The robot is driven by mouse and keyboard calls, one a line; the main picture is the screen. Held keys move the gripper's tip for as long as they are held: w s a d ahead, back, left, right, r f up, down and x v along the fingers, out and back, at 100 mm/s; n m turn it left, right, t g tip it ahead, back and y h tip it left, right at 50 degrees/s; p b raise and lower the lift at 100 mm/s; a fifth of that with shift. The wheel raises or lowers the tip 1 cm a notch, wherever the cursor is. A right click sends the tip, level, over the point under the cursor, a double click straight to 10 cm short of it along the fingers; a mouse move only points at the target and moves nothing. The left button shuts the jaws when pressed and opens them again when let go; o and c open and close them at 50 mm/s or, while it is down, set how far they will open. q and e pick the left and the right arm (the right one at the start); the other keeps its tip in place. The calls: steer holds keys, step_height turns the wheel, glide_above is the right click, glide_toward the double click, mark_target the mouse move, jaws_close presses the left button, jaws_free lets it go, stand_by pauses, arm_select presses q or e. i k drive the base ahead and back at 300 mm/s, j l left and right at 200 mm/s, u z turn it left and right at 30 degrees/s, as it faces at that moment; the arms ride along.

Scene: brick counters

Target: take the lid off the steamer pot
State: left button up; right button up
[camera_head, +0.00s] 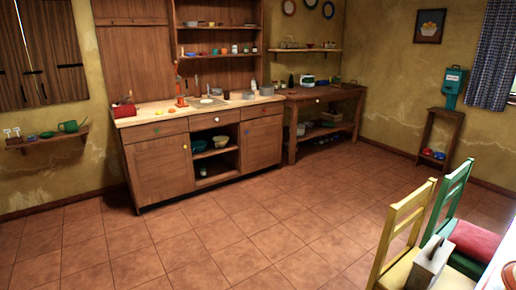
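I cannot pick out the steamer pot or its lid for sure. Small grey metal vessels (267,91) stand at the right end of the wooden counter (150,113), too small to tell whether one is the steamer pot. Neither of my grippers shows in the head view.
Tiled floor (230,230) is open before the cabinet (161,168). A wooden side table (325,93) with a lower shelf stands right of it. A yellow chair (405,211), a green chair (458,185) and a white table edge (495,278) fill the lower right. A pale blocky object (430,262) is at the yellow chair.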

mark_target(263, 92)
steer(key=i, duration=5.3)
